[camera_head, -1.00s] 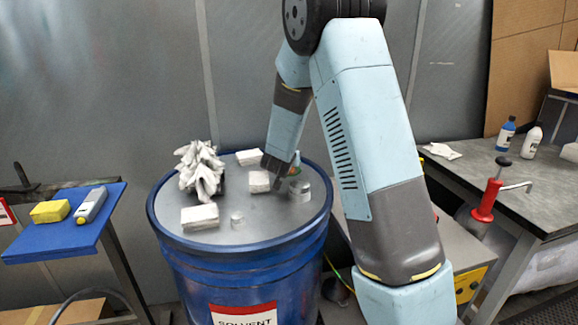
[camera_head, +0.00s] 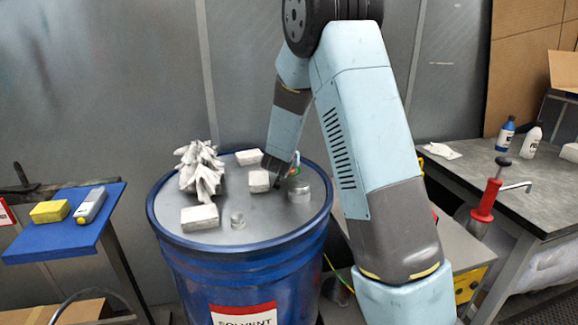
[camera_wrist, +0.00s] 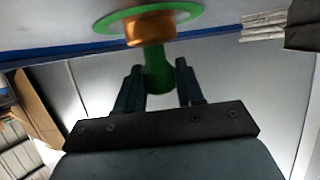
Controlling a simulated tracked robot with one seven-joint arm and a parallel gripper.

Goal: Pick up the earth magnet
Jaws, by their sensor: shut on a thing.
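The earth magnet, a green knob with a copper-coloured collar and a wide green disc, shows in the wrist view (camera_wrist: 157,72). My gripper (camera_wrist: 158,75) has one dark finger on each side of the green knob and is shut on it. The disc is close to the grey drum top; I cannot tell whether they touch. In the head view, my gripper (camera_head: 284,182) is low over the right part of the blue drum's top (camera_head: 270,218). The magnet is mostly hidden there, with only a bit of green and orange showing beside the gripper.
A blue shelf (camera_head: 60,236) stands left, a grey workbench (camera_head: 485,190) right.

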